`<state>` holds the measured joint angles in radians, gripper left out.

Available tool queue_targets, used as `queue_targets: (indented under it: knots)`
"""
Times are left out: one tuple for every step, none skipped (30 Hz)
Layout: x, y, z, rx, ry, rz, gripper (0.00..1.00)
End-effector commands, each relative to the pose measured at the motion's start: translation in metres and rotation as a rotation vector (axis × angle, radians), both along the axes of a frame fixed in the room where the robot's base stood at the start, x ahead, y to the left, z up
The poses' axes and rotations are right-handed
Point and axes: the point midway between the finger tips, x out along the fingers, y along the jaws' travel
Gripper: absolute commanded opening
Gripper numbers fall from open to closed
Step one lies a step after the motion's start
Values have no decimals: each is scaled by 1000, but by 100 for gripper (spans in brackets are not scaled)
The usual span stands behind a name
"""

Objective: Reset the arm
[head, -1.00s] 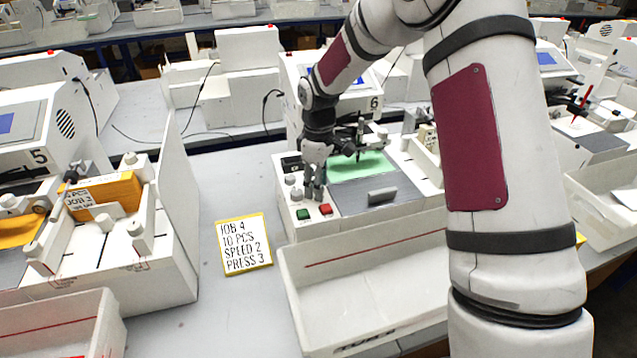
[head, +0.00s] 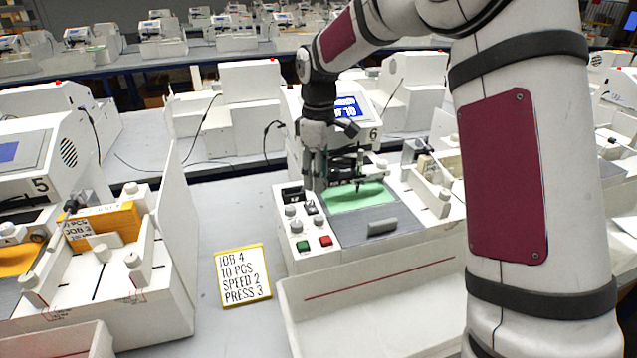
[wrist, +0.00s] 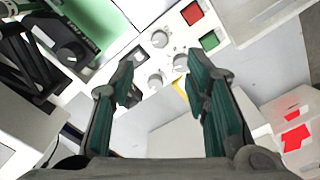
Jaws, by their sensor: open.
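My gripper (head: 315,172) is open and empty above the left side of the pen plotter (head: 400,212) marked 6, over its control panel. In the wrist view my gripper (wrist: 155,85) shows its two fingers apart, with white knobs (wrist: 156,81) beyond and between them. The panel has a green button (head: 303,246) and a red button (head: 325,241); they also show in the wrist view as the green button (wrist: 209,41) and the red button (wrist: 192,13). A green sheet (head: 357,197) lies on the plotter bed. The plotter's blue screen (head: 348,107) is partly hidden by my arm.
A job card (head: 242,276) reading JOB 4, 10 PCS, SPEED 2, PRESS 3 lies on the grey table left of the plotter. A white tray (head: 380,290) stands in front. Plotter 5 (head: 150,262) with orange sheets is at left.

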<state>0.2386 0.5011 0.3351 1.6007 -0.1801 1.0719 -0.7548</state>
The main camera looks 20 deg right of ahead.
Motion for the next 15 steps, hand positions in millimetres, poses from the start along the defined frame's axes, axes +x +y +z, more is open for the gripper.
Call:
queue_targets:
  knots:
    - [0,0,1,0,0,0,43]
    - [0,0,1,0,0,0,43]
    - [0,0,1,0,0,0,43]
    - [0,0,1,0,0,0,43]
    - [0,0,1,0,0,0,43]
    - [0,0,1,0,0,0,43]
    - [0,0,1,0,0,0,43]
    - [0,0,1,-1,-1,-1,43]
    - [-1,0,2,-2,-2,-3,43]
    - [-2,0,5,-4,-6,-7,43]
    - [-4,0,8,-7,-10,-12,43]
    - [-9,1,13,-11,-17,-22,43]
    - [-13,1,19,-16,-25,-34,43]
    - [-18,1,25,-21,-33,-48,43]
    - [-26,2,34,-29,-47,-69,43]
